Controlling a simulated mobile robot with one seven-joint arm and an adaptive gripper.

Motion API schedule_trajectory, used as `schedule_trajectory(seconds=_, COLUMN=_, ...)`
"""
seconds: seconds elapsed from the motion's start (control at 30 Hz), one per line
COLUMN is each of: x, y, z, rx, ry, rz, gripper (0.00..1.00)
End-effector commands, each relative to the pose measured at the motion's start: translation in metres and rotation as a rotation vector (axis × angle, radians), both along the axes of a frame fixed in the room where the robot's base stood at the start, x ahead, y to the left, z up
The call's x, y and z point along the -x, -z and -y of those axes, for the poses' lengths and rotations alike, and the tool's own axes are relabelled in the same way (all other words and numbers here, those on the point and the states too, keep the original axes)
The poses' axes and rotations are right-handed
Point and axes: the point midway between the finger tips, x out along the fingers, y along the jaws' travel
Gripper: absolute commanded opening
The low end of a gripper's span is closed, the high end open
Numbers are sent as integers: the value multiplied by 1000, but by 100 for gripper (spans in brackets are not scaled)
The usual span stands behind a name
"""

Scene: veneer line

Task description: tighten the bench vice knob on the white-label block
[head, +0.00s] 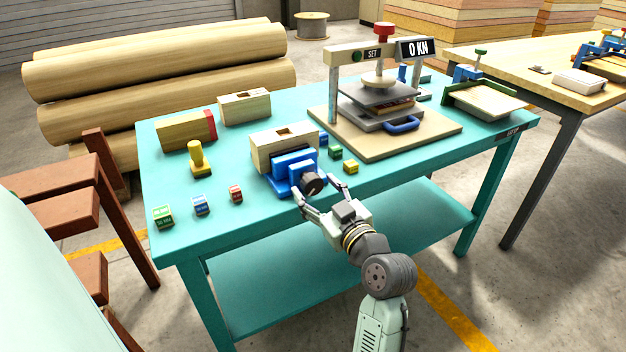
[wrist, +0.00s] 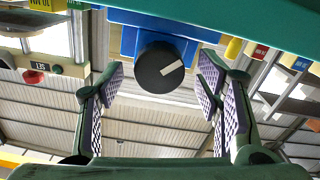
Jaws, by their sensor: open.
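The blue bench vice (head: 296,176) stands at the front edge of the teal table, against a pale wooden block (head: 265,153) with a slot in its top. I cannot make out a white label on this block. The vice's round dark knob (head: 313,183) faces my gripper (head: 315,189). In the wrist view the black knob (wrist: 155,70) carries a white pointer line, tilted up to the right, and the blue vice body (wrist: 128,40) is behind it. My gripper (wrist: 160,82) is open, with one padded finger on each side of the knob and a visible gap on both sides.
Two other wooden blocks (head: 184,131) (head: 245,108), a yellow stamp-like piece (head: 199,160) and several small coloured cubes (head: 201,205) are on the teal table (head: 270,226). A press with a "0 KN" display (head: 417,49) stands right of the vice. Logs (head: 150,95) lie behind.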

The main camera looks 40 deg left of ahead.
Motion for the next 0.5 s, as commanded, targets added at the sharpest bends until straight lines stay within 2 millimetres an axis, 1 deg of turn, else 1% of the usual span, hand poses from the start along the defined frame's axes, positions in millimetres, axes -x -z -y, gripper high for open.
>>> schedule_trajectory(seconds=0.03, x=-3, y=-2, z=-7, rx=0, ry=-1, rz=0, gripper=59)
schedule_trajectory(seconds=0.1, x=-6, y=-2, z=-14, rx=0, ry=-1, rz=0, gripper=59)
schedule_trajectory(seconds=0.2, x=-8, y=-1, z=-19, rx=-1, ry=1, rz=0, gripper=59)
schedule_trajectory(seconds=0.5, x=-10, y=0, z=-22, rx=-2, ry=2, rz=0, gripper=59)
